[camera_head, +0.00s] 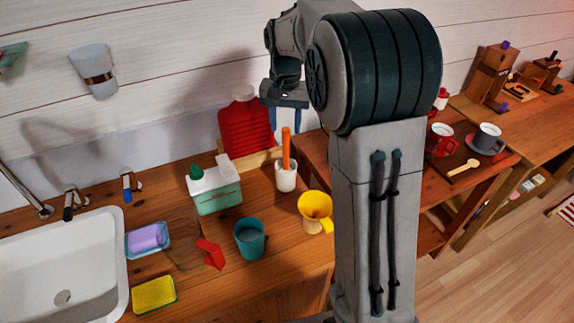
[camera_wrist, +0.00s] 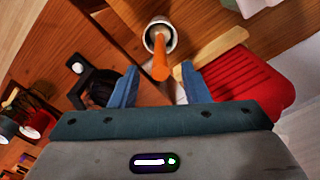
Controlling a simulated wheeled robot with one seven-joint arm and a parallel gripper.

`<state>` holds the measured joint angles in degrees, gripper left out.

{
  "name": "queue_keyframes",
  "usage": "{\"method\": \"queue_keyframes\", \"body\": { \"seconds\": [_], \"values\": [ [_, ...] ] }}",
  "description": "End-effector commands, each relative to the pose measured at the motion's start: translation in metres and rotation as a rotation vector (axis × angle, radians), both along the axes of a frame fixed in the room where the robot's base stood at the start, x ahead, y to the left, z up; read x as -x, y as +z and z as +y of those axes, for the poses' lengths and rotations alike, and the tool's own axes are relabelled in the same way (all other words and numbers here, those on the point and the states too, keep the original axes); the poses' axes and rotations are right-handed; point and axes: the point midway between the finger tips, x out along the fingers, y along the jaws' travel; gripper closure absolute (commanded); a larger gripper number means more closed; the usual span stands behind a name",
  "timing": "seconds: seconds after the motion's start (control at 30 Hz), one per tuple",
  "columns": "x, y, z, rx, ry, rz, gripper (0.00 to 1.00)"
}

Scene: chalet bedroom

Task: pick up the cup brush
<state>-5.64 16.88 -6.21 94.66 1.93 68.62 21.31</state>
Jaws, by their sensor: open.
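The cup brush (camera_head: 286,150) has an orange handle and stands nearly upright in a white holder cup (camera_head: 286,177) on the wooden counter. Its head is hidden inside the holder. My gripper (camera_head: 285,128) is open and empty, pointing down with its blue fingers above the holder. In the wrist view, the orange handle (camera_wrist: 160,64) points up towards my gripper (camera_wrist: 159,72). The handle's end lies between the two fingertips in that picture. Whether it is between them in depth is hard to tell, and I see no contact.
A red hot-water bottle (camera_head: 245,122) leans on the wall behind the holder. A sink (camera_head: 60,270) is at far left.

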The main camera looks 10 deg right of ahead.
Motion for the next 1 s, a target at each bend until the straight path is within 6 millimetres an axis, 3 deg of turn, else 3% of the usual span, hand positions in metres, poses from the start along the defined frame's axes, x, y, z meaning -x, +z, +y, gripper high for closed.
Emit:
{"method": "queue_keyframes", "body": {
  "seconds": [0.17, 0.43, 0.73, 0.9, 1.0],
  "values": [
    [0.000, -0.013, -0.001, 0.000, -0.003, 0.002, 0.58],
    [-0.002, -0.051, -0.001, -0.001, -0.004, 0.002, 0.58],
    [-0.002, -0.056, -0.001, -0.001, -0.003, -0.001, 0.58],
    [-0.002, -0.056, -0.001, -0.001, -0.003, -0.001, 1.00],
    [-0.002, -0.056, -0.001, -0.001, -0.003, -0.001, 1.00]
  ]
}}
